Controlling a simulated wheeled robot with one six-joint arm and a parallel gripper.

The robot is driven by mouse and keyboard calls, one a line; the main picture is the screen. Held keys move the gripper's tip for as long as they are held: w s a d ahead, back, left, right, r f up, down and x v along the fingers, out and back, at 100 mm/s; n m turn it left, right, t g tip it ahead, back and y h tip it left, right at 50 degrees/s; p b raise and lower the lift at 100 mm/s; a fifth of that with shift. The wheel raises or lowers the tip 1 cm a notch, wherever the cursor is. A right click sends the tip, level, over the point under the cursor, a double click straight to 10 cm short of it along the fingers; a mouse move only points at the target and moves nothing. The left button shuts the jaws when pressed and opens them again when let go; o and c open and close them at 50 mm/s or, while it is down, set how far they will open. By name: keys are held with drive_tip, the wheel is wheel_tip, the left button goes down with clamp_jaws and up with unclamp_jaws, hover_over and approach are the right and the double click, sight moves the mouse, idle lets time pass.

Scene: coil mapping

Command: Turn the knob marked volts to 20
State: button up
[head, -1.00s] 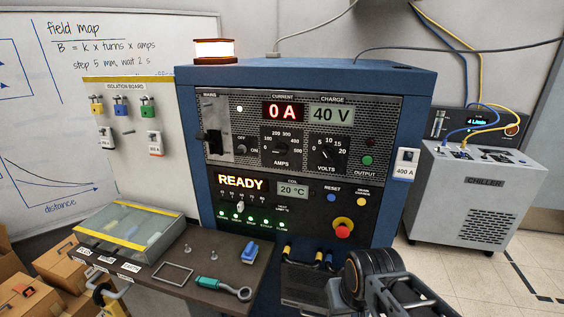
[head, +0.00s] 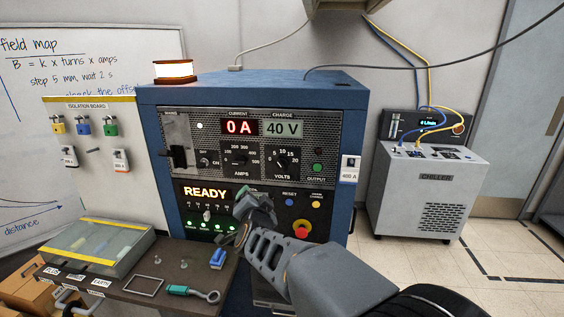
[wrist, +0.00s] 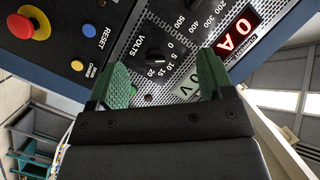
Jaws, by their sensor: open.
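The volts knob (head: 281,163) is a small black knob on the power cabinet's upper panel, right of the amps knob (head: 240,159). Its scale runs 0, 5, 10, 15, 20; I cannot read its pointer surely. In the wrist view the volts knob (wrist: 155,59) shows upside down, just beyond and between my two green fingers. My gripper (wrist: 162,78) is open and empty, apart from the panel. In the head view my gripper (head: 245,207) is in front of the lower panel, below and left of the volts knob. The charge display (head: 284,129) reads 40 V.
The current display (head: 239,127) reads 0 A and the lower panel shows READY. A red emergency button (head: 302,229) and blue reset button (head: 290,202) sit below right. A bench (head: 180,275) with a clear-lidded box stands left, a chiller (head: 430,190) right.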

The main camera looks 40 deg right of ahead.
sight(282, 167)
drive_tip(key=d+r+m+g+h, duration=0.1)
drive_tip(key=d+r+m+h, duration=0.2)
drive_tip(key=d+m+h, duration=0.25)
drive_tip(key=shift+n, duration=0.35)
drive_tip(key=p+x, duration=0.1)
drive_tip(key=x, duration=0.3)
drive_tip(key=p+x, duration=0.1)
drive_tip(key=x, duration=0.3)
drive_tip(key=f+p+x, duration=0.1)
drive_tip(key=x, duration=0.3)
drive_tip(key=shift+d+p, duration=0.4)
drive_tip(key=shift+d, duration=0.15)
drive_tip(key=shift+s, duration=0.1)
drive_tip(key=c, duration=0.9)
drive_tip(key=shift+f+b, duration=0.15)
drive_tip(key=shift+b, duration=0.25)
